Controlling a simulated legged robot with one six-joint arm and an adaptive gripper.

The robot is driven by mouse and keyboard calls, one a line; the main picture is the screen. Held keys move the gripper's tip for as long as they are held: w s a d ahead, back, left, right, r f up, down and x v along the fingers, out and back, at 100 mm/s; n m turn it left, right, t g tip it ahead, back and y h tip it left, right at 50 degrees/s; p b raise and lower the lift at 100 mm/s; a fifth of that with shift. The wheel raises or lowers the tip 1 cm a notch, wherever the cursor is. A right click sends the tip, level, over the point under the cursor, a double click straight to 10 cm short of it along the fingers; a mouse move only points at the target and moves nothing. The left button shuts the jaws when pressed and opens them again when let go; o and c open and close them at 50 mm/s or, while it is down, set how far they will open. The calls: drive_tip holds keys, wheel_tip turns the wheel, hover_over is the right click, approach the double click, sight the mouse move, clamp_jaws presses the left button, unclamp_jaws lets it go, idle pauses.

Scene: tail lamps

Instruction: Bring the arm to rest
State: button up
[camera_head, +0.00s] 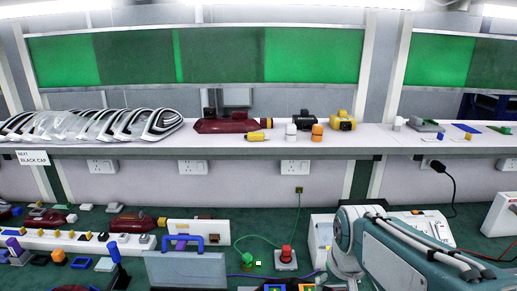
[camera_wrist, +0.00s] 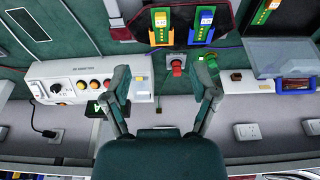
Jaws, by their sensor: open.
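My gripper (camera_wrist: 164,82) is in the wrist view, its two dark green fingers spread wide with nothing between them. Beyond the fingertips is a red push button (camera_wrist: 178,65) on a white base, apart from both fingers. The same red button stands on the green bench in the head view (camera_head: 286,254). My teal arm (camera_head: 400,258) reaches in at the lower right of the head view. The gripper itself cannot be made out there.
A white control box (camera_wrist: 85,88) with coloured buttons lies left in the wrist view. A grey case (camera_head: 186,270) with a blue handle stands front left. Above, a white shelf (camera_head: 370,140) holds clear lamp covers (camera_head: 95,125) and a dark red lamp (camera_head: 232,126).

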drive_tip(key=s+r+t, duration=0.3)
drive_tip(key=s, duration=0.8)
drive_tip(key=shift+r, duration=0.25)
idle(0.3)
